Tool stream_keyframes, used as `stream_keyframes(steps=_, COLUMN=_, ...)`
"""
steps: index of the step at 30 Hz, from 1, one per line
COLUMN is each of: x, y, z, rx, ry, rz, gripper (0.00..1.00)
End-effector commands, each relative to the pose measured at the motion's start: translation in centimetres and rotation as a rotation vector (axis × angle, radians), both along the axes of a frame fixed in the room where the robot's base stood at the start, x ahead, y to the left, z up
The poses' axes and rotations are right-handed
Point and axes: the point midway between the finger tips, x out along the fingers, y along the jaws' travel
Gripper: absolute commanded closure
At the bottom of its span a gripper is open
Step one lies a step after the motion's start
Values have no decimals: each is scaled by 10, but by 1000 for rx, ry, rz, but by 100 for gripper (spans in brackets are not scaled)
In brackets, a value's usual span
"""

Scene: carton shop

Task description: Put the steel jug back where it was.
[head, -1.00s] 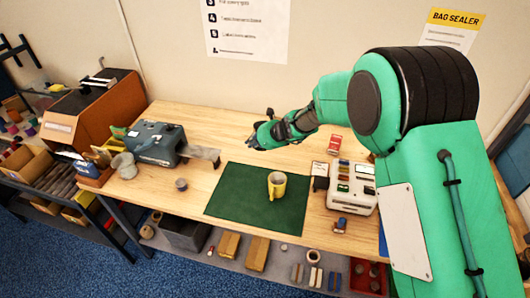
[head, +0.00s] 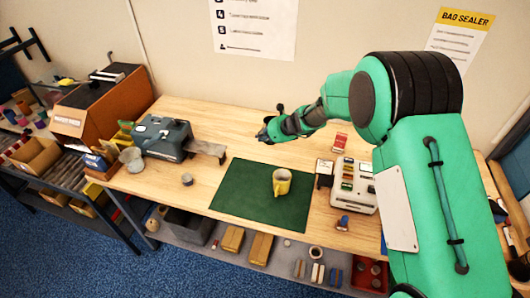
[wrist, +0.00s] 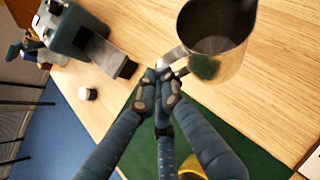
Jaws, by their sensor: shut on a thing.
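The steel jug (wrist: 222,52) is at the top of the wrist view, its open mouth facing the camera. My gripper (wrist: 165,78) is shut on the jug's handle, with the jug's body beyond the fingertips to the right. In the head view my gripper (head: 266,132) is over the back half of the wooden table, behind the green mat. I cannot make out the jug there. Whether its base touches the table is unclear.
A yellow mug (head: 281,183) stands on the green mat (head: 240,195). A grey-blue machine (head: 160,138) is left of it, with a small round pot (head: 187,179) in front. A white device (head: 352,186) stands right. Bare wood (head: 225,118) lies behind the mat.

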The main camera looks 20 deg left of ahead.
Motion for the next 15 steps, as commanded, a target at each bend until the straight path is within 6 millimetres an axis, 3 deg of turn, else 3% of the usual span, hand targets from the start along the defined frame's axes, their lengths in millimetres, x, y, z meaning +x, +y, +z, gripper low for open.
stream_keyframes(steps=6, x=0, y=0, z=-33, rx=-1, ry=1, rz=1, gripper=100)
stream_keyframes(steps=15, x=1, y=0, z=-49, rx=0, ry=-2, rz=0, gripper=100)
